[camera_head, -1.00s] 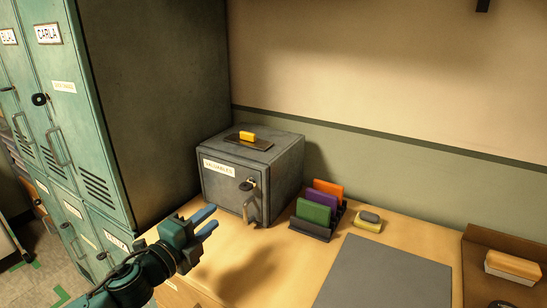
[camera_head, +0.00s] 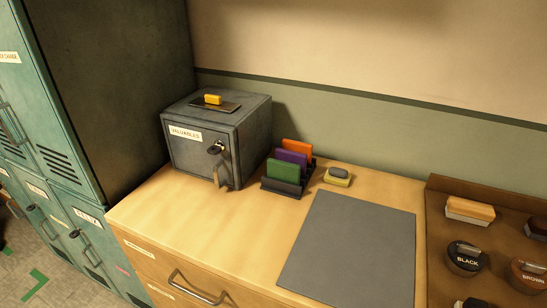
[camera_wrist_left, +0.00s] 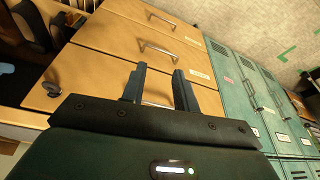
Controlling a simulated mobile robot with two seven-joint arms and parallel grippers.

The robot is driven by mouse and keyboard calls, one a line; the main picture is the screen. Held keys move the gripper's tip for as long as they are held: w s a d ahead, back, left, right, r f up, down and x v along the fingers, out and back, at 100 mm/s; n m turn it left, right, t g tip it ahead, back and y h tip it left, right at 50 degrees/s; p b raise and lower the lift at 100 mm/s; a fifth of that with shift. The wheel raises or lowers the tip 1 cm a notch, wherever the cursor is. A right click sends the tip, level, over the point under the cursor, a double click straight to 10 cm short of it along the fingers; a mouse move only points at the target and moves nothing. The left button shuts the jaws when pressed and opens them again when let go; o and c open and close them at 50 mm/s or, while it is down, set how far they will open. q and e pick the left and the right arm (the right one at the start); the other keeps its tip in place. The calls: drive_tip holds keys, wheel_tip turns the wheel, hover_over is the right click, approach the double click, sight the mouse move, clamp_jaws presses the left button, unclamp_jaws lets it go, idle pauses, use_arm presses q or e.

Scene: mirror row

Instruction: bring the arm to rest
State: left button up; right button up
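My left gripper (camera_wrist_left: 160,88) shows in the left wrist view. Its two blue-grey fingers stand apart with nothing between them, in front of the wooden drawer cabinet (camera_wrist_left: 120,45). Neither gripper nor arm shows in the head view. My right gripper is in no current view.
In the head view a grey safe (camera_head: 195,150) labelled VALUABLES, a rack of coloured cards (camera_head: 283,172), a small yellow-and-grey block (camera_head: 337,177) and a grey mat (camera_head: 350,250) are on the wooden counter (camera_head: 200,220). A brown tray (camera_head: 437,230) holds brushes and tins. Green lockers (camera_head: 50,100) stand left.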

use_arm(q)
drive_tip(key=w+d+f+m+t+h, duration=0.1)
drive_tip(key=w+d+f+t+h, duration=0.2)
drive_tip(key=w+d+f+t, duration=0.3)
drive_tip(key=shift+w+d+t+p, duration=0.25)
drive_tip(key=shift+t+p, duration=0.1)
drive_tip(key=shift+t, duration=0.25)
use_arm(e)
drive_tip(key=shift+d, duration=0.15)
use_arm(q)
drive_tip(key=shift+o, duration=0.2)
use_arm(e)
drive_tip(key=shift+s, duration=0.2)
